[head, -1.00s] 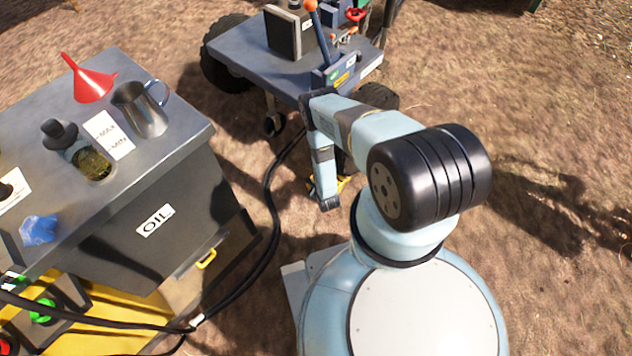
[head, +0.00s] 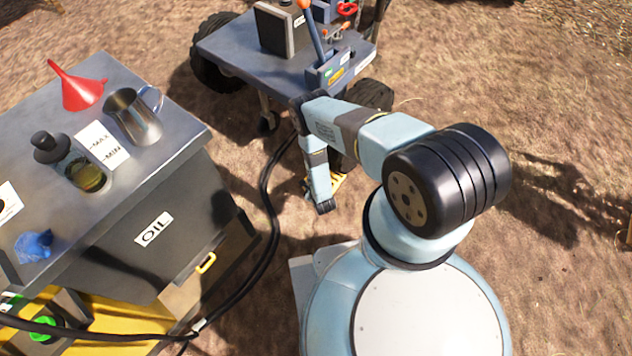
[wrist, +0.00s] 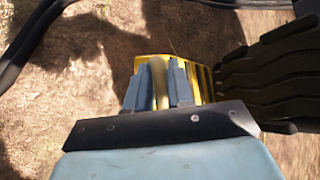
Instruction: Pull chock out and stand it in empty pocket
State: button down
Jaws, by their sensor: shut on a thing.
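The yellow chock (wrist: 182,72) is in the wrist view, with a ribbed slope on its right side. My gripper (wrist: 159,82) is shut on the chock's rounded yellow bar, one grey-blue finger on each side of it. Part of the chock (head: 341,182) also shows in the head view, low near the cart's wheel (head: 371,95) and partly covered by my arm. My gripper's fingers are hidden there. In the wrist view a black treaded tyre (wrist: 275,75) stands just right of the chock. I cannot make out the empty pocket.
The oil cabinet (head: 190,225) stands left, with a red funnel (head: 77,88), metal jug (head: 134,118) and blue rag (head: 34,246) on top. Black hoses (head: 266,205) run between it and my arm. The cart (head: 235,47) stands behind. Bare ground lies right.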

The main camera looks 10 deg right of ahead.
jog(key=shift+s+f, duration=0.3)
jog(key=shift+s, duration=0.4)
jog(key=c, duration=1.3)
grip_release()
jog(key=o, duration=0.4)
jog(key=shift+w+r, duration=0.1)
jog(key=shift+w, duration=0.25)
jog(key=shift+r, duration=0.1)
jog(key=v, duration=1.3)
jog(key=shift+s+d+r, duration=0.15)
jog(key=shift+s, duration=0.2)
jog(key=shift+c, duration=0.2)
